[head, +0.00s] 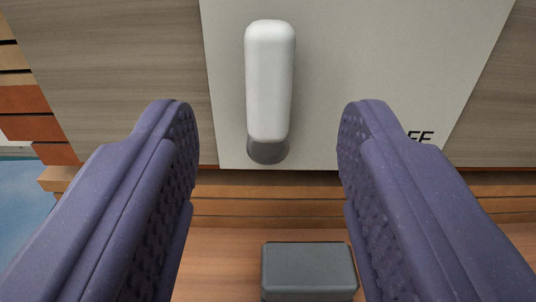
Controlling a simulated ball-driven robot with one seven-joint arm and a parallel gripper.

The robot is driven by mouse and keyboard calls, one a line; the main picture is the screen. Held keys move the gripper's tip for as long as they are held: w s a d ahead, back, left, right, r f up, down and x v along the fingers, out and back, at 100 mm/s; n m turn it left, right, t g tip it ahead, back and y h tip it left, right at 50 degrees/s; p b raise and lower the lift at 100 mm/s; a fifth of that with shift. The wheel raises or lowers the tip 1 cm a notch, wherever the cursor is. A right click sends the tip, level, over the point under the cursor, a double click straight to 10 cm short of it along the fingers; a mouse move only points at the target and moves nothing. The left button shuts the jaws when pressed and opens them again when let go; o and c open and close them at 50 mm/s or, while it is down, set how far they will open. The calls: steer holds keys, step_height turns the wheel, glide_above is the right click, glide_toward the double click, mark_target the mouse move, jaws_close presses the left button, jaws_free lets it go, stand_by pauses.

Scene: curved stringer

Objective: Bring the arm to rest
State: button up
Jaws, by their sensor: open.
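My gripper (268,125) shows in the head view with its two purple, dimpled fingers spread wide apart. It is open, and nothing is held between the fingers. A white rounded bar (269,80) with a grey lower end lies between and beyond the fingertips. It is on a pale grey panel (370,60), and neither finger appears to touch it. The rest of my arm is out of view.
A dark grey box (308,270) sits on wooden planks (225,235) at the bottom, between the fingers. Grey wood-grain surface (120,70) flanks the panel. Reddish-brown blocks (30,115) and a blue patch (22,205) are at the left. Dark lettering (420,137) is beside the right finger.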

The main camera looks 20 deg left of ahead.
steer(key=shift+v, duration=1.2)
steer(key=s+d+r+m+g+h, duration=0.1)
steer(key=s+d+r+h, duration=0.1)
steer(key=d+r, duration=0.4)
steer(key=s+d+r+m+g+h+b, duration=0.1)
steer(key=s+d+r, duration=0.4)
steer(key=r, duration=0.7)
steer(key=shift+s+d+m+h, duration=0.2)
steer(key=shift+d+m+h, duration=0.5)
steer(key=shift+d+h, duration=0.3)
